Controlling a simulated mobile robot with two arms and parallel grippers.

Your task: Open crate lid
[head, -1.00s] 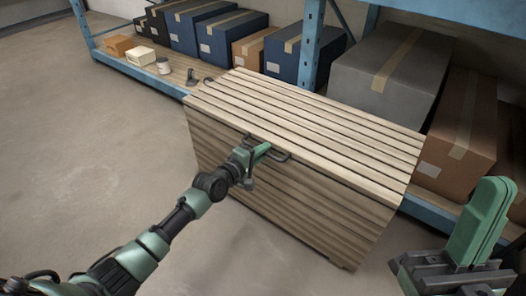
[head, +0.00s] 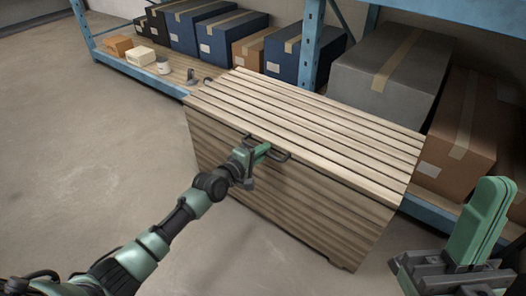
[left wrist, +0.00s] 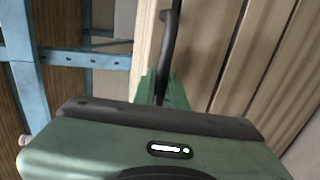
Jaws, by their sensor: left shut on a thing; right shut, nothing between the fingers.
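A large slatted wooden crate (head: 275,208) stands on the floor in front of the shelving. Its slatted lid (head: 310,120) lies flat on top and looks closed. A dark handle (head: 282,157) sits at the front edge of the lid. My left gripper (head: 262,150) is at this handle and shut on it. In the left wrist view, the dark handle (left wrist: 169,45) runs down between the green fingers, beside the pale lid edge. My right gripper (head: 478,225) is at the lower right, away from the crate, shut and empty.
Blue shelving (head: 312,45) stands right behind the crate, with a large grey box (head: 390,75) and a brown box (head: 460,130) close to the lid's back edge. Small boxes sit on the low shelf at left. The floor (head: 90,160) at left is clear.

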